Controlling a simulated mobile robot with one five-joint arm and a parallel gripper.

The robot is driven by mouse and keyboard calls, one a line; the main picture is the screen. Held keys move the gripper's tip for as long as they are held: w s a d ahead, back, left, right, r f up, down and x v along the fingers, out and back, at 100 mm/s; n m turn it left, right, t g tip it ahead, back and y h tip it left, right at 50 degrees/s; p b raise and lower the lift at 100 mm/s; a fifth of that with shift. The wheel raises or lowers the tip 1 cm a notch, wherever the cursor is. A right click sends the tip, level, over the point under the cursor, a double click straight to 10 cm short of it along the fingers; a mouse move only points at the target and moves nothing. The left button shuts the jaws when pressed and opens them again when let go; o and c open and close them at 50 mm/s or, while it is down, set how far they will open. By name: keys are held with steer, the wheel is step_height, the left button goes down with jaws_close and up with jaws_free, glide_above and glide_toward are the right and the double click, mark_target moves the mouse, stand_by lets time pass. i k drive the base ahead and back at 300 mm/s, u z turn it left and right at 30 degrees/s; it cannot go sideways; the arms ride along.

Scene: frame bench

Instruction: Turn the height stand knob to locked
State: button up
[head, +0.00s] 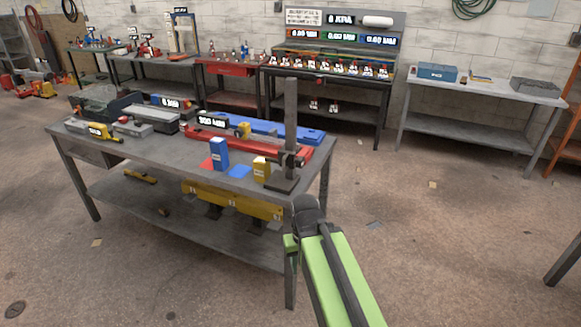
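The height stand (291,115) is a tall dark grey column on a flat dark base (282,184), upright near the right front corner of the near workbench (150,160). A dark clamp or carriage (292,159) sits low on the column. The knob is too small and dark to make out, and its setting cannot be told. My green and dark arm comes up from the bottom right and ends in a dark joint in front of the bench's right corner, below the stand. My gripper's fingers do not show.
Left of the stand are a yellow block (261,167), a blue box (219,154) and a long red rail (246,145). Another bench (470,88) stands at the back right. The floor (440,210) right of the near bench is mostly clear.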

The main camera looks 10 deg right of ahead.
mark_target(300, 162)
steer(key=u, duration=1.2)
steer(key=i, duration=0.5)
steer(key=z, duration=0.25)
